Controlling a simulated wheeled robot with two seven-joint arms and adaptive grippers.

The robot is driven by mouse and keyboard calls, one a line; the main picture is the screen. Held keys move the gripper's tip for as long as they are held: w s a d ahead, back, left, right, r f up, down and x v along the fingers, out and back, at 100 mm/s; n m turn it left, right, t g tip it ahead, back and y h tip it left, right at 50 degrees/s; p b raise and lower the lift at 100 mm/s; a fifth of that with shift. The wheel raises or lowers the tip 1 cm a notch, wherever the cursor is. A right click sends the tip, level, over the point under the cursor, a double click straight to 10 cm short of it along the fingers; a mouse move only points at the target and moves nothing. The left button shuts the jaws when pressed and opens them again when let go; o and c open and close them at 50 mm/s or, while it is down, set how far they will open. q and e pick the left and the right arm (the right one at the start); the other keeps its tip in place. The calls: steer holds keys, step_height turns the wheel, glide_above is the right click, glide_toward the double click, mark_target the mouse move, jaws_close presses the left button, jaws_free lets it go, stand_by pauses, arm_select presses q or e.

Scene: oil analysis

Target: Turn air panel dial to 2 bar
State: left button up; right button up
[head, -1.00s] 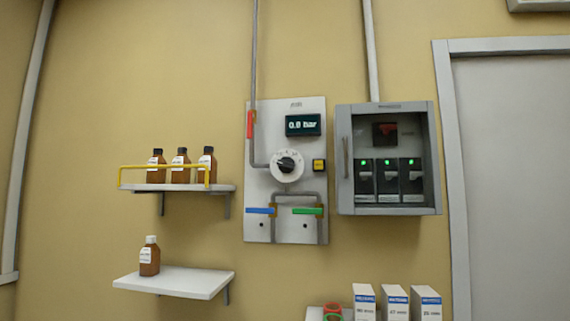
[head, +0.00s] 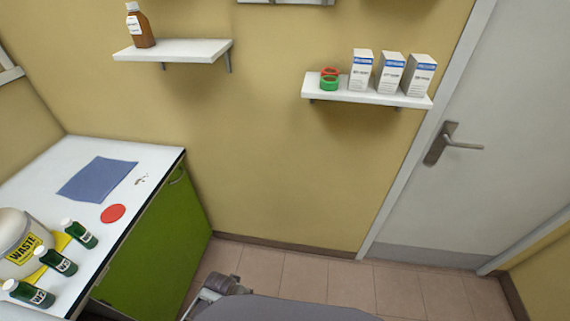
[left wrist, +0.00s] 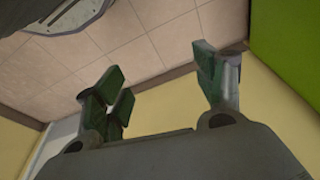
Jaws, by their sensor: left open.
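The air panel (head: 285,2) shows only as a thin lower edge at the top of the head view. Its dial and display are out of view now. My left gripper (left wrist: 160,80) is open in the left wrist view, with nothing between its green-padded fingers. It points toward the lower wall and floor, well below the panel. A grey part of my arm shows low in the middle of the head view. My right gripper is not in view.
A shelf (head: 178,51) with a brown bottle is at upper left. Another shelf (head: 362,93) holds white boxes and red and green rings. A green cabinet (head: 150,240) with a white top carries green bottles and a waste container (head: 22,243). A door (head: 470,130) stands right.

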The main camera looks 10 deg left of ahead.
arm_select(q)
steer(key=w+d+r+t, duration=0.3)
steer(key=w+r, duration=0.8)
steer(key=r, duration=1)
steer(key=w+d+r+m+t+h, duration=0.1)
steer(key=w+d+r+t, duration=0.15)
steer(key=w+r, duration=1.3)
steer(key=w+d+r+t, duration=0.2)
steer(key=w+r+t, duration=0.25)
steer(key=r, duration=2.25)
steer(key=s+d+r+t, duration=0.2)
steer(key=r, duration=1.8)
steer(key=s+d+r+t, duration=0.1)
steer(key=d+r+t, duration=0.1)
steer(key=r, duration=1.9)
steer(key=shift+s+r+m+t+y+p, duration=0.3)
steer(key=shift+s+m+t, duration=0.1)
steer(key=shift+t, duration=0.3)
steer(key=shift+w+d, duration=0.1)
steer(key=w+p, duration=0.5)
steer(key=w, duration=0.8)
steer(key=shift+w+d, duration=0.25)
steer(key=shift+w, duration=0.05)
